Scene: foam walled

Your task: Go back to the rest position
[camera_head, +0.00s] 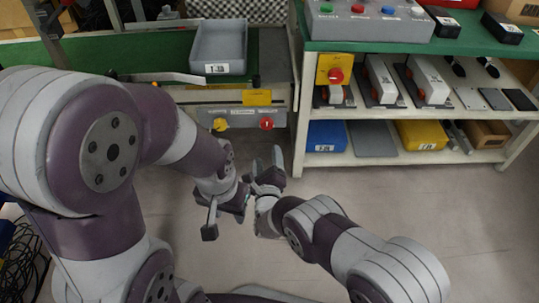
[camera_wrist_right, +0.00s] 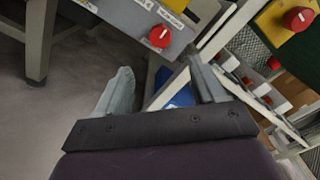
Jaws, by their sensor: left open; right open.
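My left gripper (camera_head: 226,213) hangs over the floor in the middle of the head view, below the front of the green conveyor. Its jaws are open and nothing shows between them. My right gripper (camera_head: 266,170) is close beside it on the right, pointing away toward the conveyor and shelf. In the right wrist view its two fingers (camera_wrist_right: 161,88) stand apart with nothing between them. The two grippers overlap in the head view, so I cannot tell whether they touch.
A grey bin (camera_head: 219,46) sits on the green conveyor (camera_head: 170,52). Its front panel carries a yellow knob (camera_head: 220,125) and a red knob (camera_head: 266,124). A shelf unit (camera_head: 390,108) with a green top stands to the right. The floor (camera_head: 400,205) in front is clear.

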